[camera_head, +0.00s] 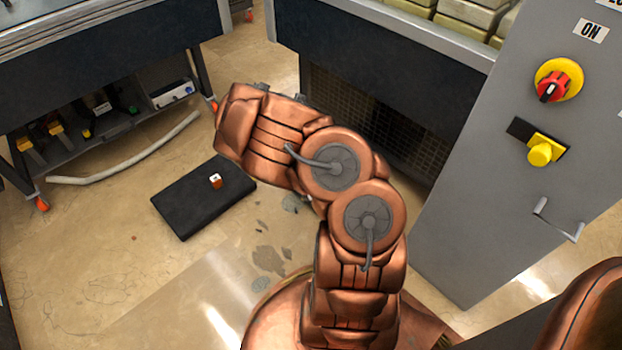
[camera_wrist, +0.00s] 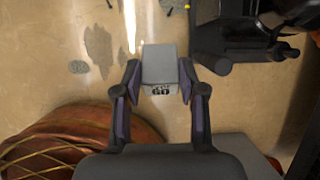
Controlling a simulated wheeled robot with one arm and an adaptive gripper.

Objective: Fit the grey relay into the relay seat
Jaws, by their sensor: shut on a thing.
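The grey relay (camera_wrist: 159,64) is a small block with dark print on its near side. In the wrist view it sits between the fingertips of my gripper (camera_wrist: 159,80), which is shut on it from left and right. The relay is held above the floor. In the head view my gripper and the relay are hidden by my copper arm. I cannot make out the relay seat in either view.
A grey cabinet (camera_head: 510,190) with a red knob (camera_head: 551,88) and a yellow knob (camera_head: 540,153) stands at right. Dark equipment (camera_wrist: 232,45) lies right of the relay. Floor is open at lower left.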

